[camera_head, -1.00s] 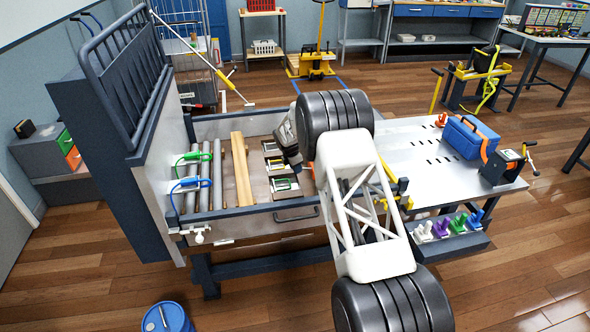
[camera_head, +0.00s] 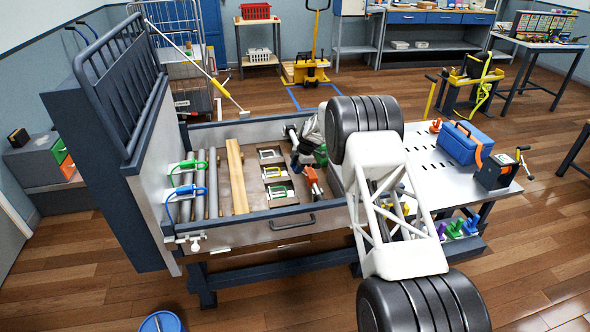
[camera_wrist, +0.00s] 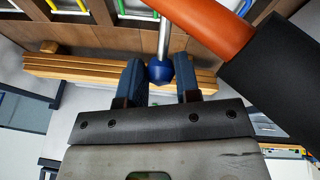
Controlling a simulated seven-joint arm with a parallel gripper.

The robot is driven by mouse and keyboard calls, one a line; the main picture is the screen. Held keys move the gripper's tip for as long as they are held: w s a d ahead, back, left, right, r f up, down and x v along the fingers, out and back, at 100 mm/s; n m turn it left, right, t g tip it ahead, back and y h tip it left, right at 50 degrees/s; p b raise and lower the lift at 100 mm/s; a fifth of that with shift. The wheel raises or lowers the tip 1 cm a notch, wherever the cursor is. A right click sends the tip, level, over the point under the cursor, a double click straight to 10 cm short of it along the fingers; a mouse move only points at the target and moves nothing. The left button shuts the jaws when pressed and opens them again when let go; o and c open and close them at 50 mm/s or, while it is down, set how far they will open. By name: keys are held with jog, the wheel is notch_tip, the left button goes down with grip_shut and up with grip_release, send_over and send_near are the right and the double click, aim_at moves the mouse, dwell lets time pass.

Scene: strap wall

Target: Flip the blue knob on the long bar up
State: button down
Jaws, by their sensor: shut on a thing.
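In the wrist view, a round blue knob (camera_wrist: 160,73) sits at the end of a thin grey bar (camera_wrist: 164,36). The bar runs from the knob up to the picture's top edge. My gripper (camera_wrist: 160,84) has its two dark blue fingers on either side of the knob and is shut on it. In the head view my gripper is over the right part of the drawer-like tray, largely hidden by my arm. The knob cannot be made out there.
An orange handle with a black end (camera_wrist: 215,32) lies close right of the bar. Timber lengths (camera_wrist: 85,70) show behind the fingers. The tray (camera_head: 330,210) has raised walls and holds pipes and several small coloured handles.

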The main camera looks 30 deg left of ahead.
jog(key=shift+w+d, duration=0.1)
dwell(0.4)
jog(key=c, duration=0.8)
grip_release()
jog(key=shift+r, duration=0.1)
jog(key=shift+v, duration=3.85)
jog(key=shift+w+d, duration=0.15)
